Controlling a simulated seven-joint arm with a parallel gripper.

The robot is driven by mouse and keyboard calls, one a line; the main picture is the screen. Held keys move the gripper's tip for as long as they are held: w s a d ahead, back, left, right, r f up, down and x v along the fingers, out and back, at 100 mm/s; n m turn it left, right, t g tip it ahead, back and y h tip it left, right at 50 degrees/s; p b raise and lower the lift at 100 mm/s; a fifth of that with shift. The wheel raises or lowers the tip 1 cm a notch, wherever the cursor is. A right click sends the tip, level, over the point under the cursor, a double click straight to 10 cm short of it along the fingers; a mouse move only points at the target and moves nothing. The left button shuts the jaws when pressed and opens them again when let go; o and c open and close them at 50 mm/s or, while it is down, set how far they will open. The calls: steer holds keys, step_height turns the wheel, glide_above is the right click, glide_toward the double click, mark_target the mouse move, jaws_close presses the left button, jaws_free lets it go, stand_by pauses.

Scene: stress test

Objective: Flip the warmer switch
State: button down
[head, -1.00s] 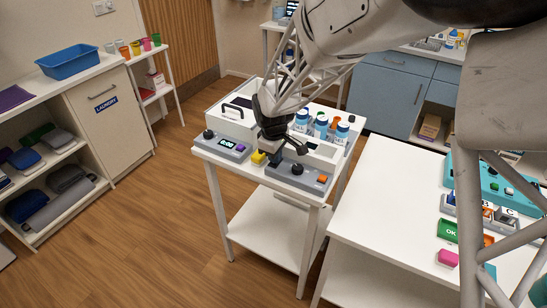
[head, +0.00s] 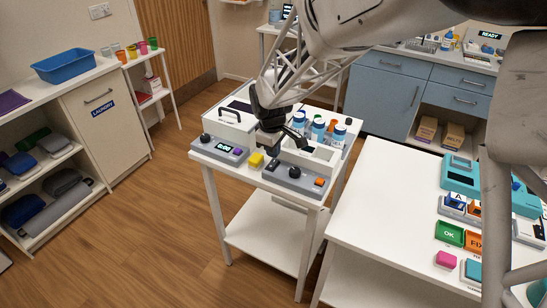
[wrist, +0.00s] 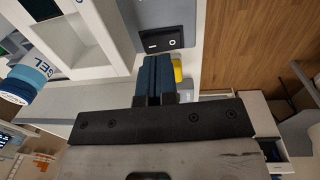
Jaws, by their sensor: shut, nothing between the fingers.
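A black rocker switch (wrist: 163,42) marked with a line and a circle sits on a grey panel in the wrist view. The grey panel (head: 303,184) at the cart's front right shows in the head view, with a dark knob and an orange button; a dark patch at its left end may be the switch. My gripper (wrist: 155,58) is shut, its dark blue fingers together and empty. In the wrist view the fingertips appear just below the switch; contact cannot be told. In the head view my gripper (head: 271,150) is above the cart's front, near the panel's left end.
Another grey box (head: 222,156) with a lit display stands further left. Several labelled bottles (head: 318,130) stand behind the panel. A white table (head: 385,195) is to the right.

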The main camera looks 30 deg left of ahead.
mark_target(273, 165)
step_height(273, 165, up, 10)
steer(key=shift+s+r, duration=0.25)
steer(key=shift+s, duration=0.1)
steer(key=shift+a, duration=0.1)
steer(key=s+d+r+m, duration=0.1)
steer(key=d+r+m, duration=0.2)
steer(key=d, duration=0.7)
steer(key=s+d+r+m, duration=0.2)
steer(key=d+m, duration=0.1)
steer(key=d, duration=0.7)
steer(key=s+d+r+m, duration=0.1)
steer(key=d+r+m, duration=0.15)
steer(key=d, duration=0.85)
steer(key=s+d+f+m+t, duration=0.1)
steer(key=s+d+m, duration=0.8)
steer(key=s+d, duration=1)
steer(key=shift+d+f+m+t, duration=0.4)
steer(key=shift+d+f, duration=0.1)
steer(key=shift+d, duration=0.5)
